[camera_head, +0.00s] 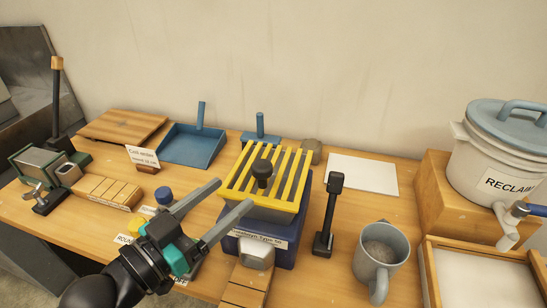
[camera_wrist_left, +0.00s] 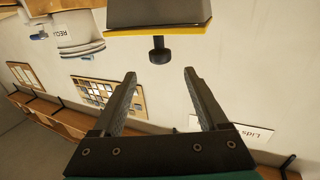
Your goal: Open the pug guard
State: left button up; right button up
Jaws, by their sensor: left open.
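The pug guard (camera_head: 290,168) is a yellow slatted grille lying over the top of a dark blue machine (camera_head: 283,250). A black knob (camera_head: 262,172) stands up from the guard. My left gripper (camera_head: 234,193) is open and empty at the guard's left front. Its fingers point toward the knob. In the left wrist view the knob (camera_wrist_left: 160,52) hangs below the guard's yellow edge (camera_wrist_left: 160,31), just beyond and between the open fingertips (camera_wrist_left: 159,73), apart from them. My right gripper is not in view.
A black upright lever (camera_head: 329,212) and a grey mug (camera_head: 380,255) stand right of the machine. A blue dustpan (camera_head: 190,147) lies behind it, and a wooden block (camera_head: 107,190) sits left. A white bucket (camera_head: 490,165) stands far right. A white sheet (camera_head: 362,174) lies at the back.

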aim_at(269, 163)
pick_arm(q)
jog(key=x, duration=1.1)
jog(key=shift+w+d, duration=0.2)
jog(key=shift+w, duration=0.15)
jog(key=shift+w+d+b, duration=0.3)
jog(key=shift+w+d, duration=0.05)
jog(key=shift+w, duration=0.1)
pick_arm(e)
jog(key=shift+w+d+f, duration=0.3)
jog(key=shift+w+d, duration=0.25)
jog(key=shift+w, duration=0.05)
pick_arm(q)
jog(key=shift+c, duration=0.3)
jog(key=c, duration=1)
grip_shut()
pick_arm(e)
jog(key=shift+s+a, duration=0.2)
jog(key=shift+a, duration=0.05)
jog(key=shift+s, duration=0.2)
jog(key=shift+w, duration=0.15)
